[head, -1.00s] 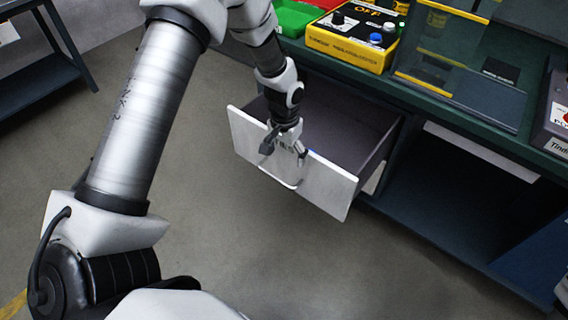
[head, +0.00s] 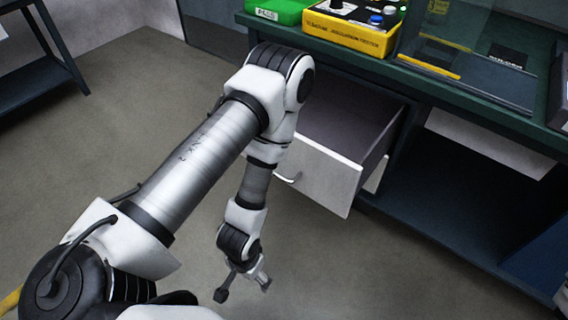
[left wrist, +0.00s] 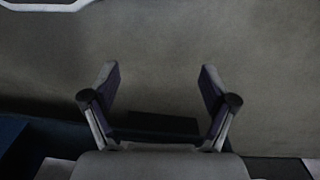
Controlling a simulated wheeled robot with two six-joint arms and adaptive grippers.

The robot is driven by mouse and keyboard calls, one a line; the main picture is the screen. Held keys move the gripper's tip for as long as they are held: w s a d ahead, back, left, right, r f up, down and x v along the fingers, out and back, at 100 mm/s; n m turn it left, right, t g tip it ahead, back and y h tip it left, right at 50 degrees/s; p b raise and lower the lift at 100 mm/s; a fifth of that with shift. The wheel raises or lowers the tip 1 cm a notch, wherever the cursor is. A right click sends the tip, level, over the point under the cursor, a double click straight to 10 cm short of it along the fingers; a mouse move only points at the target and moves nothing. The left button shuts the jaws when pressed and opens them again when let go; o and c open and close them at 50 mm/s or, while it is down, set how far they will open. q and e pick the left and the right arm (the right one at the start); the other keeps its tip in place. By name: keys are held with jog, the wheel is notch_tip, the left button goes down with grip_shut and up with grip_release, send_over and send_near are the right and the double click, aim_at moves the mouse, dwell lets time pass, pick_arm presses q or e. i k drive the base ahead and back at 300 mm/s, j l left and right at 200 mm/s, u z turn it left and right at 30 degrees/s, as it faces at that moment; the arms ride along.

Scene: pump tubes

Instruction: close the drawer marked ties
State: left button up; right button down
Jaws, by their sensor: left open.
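The drawer (head: 331,180) with the white front stands pulled out from under the green bench. Its grey inside (head: 345,118) looks empty where it shows. My left arm covers the left part of the front and its marking. Part of the handle (head: 289,179) shows beside the arm. My left gripper (head: 244,290) is open and empty, in front of the drawer, apart from it and over the floor. A pale curved bar, perhaps the handle, crosses the top left corner there. My right gripper is not in view.
On the bench (head: 455,92) stand a green bin (head: 275,12), a yellow control box (head: 345,33) and a clear panel (head: 480,40). An open dark shelf (head: 440,200) lies right of the drawer. The floor (head: 330,265) in front is clear.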

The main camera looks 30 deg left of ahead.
aim_at(346, 127)
jog(key=i+u, duration=0.15)
jog(key=u, duration=0.3)
jog(key=i+l+u, duration=0.1)
jog(key=u, duration=0.3)
jog(key=i+l+u, duration=0.15)
jog(key=u, duration=0.3)
jog(key=i, duration=0.1)
